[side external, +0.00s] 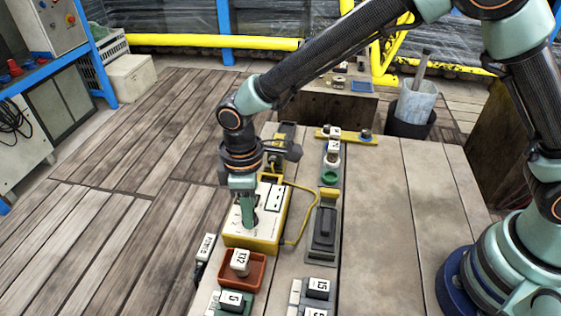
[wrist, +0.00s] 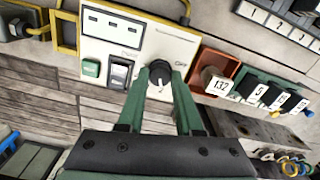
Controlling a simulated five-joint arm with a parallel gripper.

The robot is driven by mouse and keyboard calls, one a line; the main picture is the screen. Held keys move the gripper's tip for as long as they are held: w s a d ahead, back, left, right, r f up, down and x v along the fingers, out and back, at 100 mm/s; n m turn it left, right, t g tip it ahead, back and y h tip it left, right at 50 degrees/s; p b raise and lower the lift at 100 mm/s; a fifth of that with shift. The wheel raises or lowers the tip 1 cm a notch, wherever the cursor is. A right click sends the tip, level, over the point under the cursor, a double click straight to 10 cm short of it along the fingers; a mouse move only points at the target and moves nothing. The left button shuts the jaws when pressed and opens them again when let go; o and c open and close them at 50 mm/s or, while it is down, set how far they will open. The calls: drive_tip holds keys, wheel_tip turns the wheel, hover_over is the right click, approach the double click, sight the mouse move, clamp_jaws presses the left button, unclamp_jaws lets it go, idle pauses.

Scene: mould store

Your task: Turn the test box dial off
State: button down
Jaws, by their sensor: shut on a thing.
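The test box (side external: 268,215) is a cream box with a yellow rim at the front left of the table in the side view. It also fills the top middle of the wrist view (wrist: 112,45). Its dial (wrist: 160,76) is a dark round knob with a pale mark, at the right of the panel. My gripper (wrist: 160,84) has its green fingers on both sides of the dial and is shut on it. In the side view my gripper (side external: 248,222) points down onto the box. Which label the dial points to cannot be read.
A green button (wrist: 91,68) and a black rocker switch (wrist: 119,73) sit left of the dial. A red-brown tray (side external: 262,270) with a white-labelled block stands close in front of the box. A yellow cable (side external: 304,215) loops beside it.

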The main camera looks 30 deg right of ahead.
drive_tip(key=n, duration=0.4)
drive_tip(key=shift+n, duration=0.3)
drive_tip(key=n, duration=0.3)
drive_tip(key=shift+n, duration=0.3)
drive_tip(key=n, duration=0.3)
drive_tip(key=shift+n, duration=2.1)
drive_tip(key=c, duration=0.6)
unclamp_jaws()
drive_tip(key=shift+r, duration=0.1)
